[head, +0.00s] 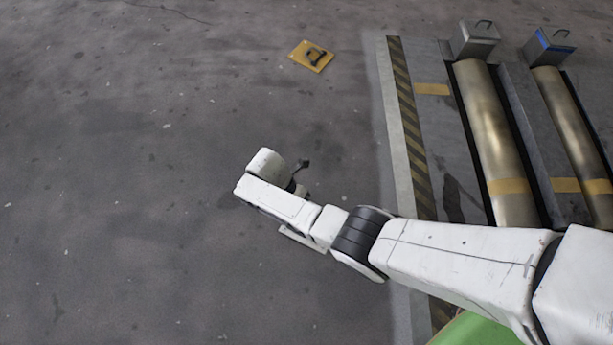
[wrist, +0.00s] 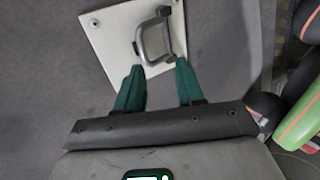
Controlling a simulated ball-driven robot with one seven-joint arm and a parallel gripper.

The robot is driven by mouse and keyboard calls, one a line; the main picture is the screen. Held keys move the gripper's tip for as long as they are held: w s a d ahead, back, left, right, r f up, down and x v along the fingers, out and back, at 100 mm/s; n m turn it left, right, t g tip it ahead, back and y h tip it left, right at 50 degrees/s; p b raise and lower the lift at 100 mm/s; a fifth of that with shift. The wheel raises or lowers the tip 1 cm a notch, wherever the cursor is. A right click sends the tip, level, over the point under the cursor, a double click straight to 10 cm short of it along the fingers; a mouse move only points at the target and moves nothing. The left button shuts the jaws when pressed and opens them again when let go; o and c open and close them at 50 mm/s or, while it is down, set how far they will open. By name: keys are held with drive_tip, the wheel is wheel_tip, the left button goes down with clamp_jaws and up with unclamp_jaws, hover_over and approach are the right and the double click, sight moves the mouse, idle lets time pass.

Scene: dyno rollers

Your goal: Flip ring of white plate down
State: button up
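In the wrist view, a white plate (wrist: 108,27) with bolts at its corners lies on the floor. A grey metal ring (wrist: 140,42) is mounted on it and appears raised toward the camera. My gripper (wrist: 159,65) has two green fingers, spread apart, with their tips over the plate at the near end of the ring. The near end of the ring shows between or just beyond the tips; I cannot tell whether they touch.
A yellow plate (head: 312,56) with a dark ring lies on the floor farther back. Two metal rollers (head: 492,130) (head: 572,120) sit in a frame at the right, behind a black-and-yellow striped edge (head: 408,110). The floor at the left is clear.

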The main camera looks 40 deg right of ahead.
drive_tip(key=p+v, duration=0.1)
drive_tip(key=v, duration=0.4)
drive_tip(key=shift+w+r+p, duration=0.15)
drive_tip(key=shift+p, duration=0.2)
drive_tip(key=s+d+r+m+t+y, duration=0.1)
drive_tip(key=s+d+r+m+t, duration=0.2)
drive_tip(key=s+d+r+m, duration=0.55)
drive_tip(key=s+d+r+m+t+y, duration=0.1)
drive_tip(key=s+d+r+m+t, duration=0.25)
drive_tip(key=s+r+m, duration=0.95)
wheel_tip(320, 180, up, 36)
drive_tip(key=w+m+p, duration=0.2)
drive_tip(key=p, duration=3.6)
drive_tip(key=shift+w+p, duration=0.15)
drive_tip(key=shift+p, duration=0.15)
drive_tip(key=shift+r+g, duration=0.15)
drive_tip(key=shift+g, duration=0.1)
